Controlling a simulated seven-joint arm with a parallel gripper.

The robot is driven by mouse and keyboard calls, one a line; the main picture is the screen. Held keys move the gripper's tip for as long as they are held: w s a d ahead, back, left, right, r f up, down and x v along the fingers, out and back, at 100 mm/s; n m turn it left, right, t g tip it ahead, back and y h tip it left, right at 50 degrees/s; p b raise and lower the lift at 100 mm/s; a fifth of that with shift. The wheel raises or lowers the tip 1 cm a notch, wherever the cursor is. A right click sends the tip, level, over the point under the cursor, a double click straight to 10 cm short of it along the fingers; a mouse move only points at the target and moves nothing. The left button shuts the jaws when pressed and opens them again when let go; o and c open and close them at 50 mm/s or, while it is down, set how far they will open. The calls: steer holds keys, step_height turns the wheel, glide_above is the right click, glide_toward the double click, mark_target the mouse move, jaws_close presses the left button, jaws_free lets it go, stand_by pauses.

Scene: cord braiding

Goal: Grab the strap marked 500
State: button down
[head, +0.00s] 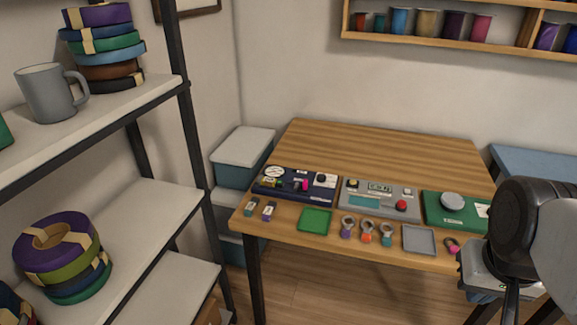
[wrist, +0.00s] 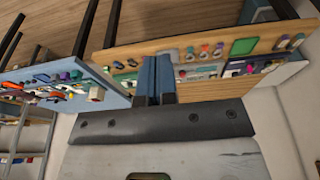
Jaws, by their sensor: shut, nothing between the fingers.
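No marking of 500 can be read in either view, so I cannot tell which piece is that strap. Candidates are small ringed pieces along the table's front: a purple one (head: 347,229), an orange one (head: 368,232), a teal one (head: 387,235) and a dark one with a pink end (head: 453,246). Two small labelled pieces, a teal one (head: 251,206) and a purple one (head: 268,211), lie at the left. My gripper (wrist: 155,64) is shut and empty in the wrist view, apart from the small pieces. In the head view my arm stands at the right, partly covering the table's right end.
The wooden table (head: 380,155) holds a navy panel (head: 296,185), a grey panel (head: 378,197) and a green panel (head: 450,207). A green tray (head: 315,221) and a grey tray (head: 418,240) lie in front. A shelf (head: 110,225) stands left. The table's back is clear.

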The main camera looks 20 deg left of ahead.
stand_by(0.4)
steer(key=c, duration=0.7)
jaws_free()
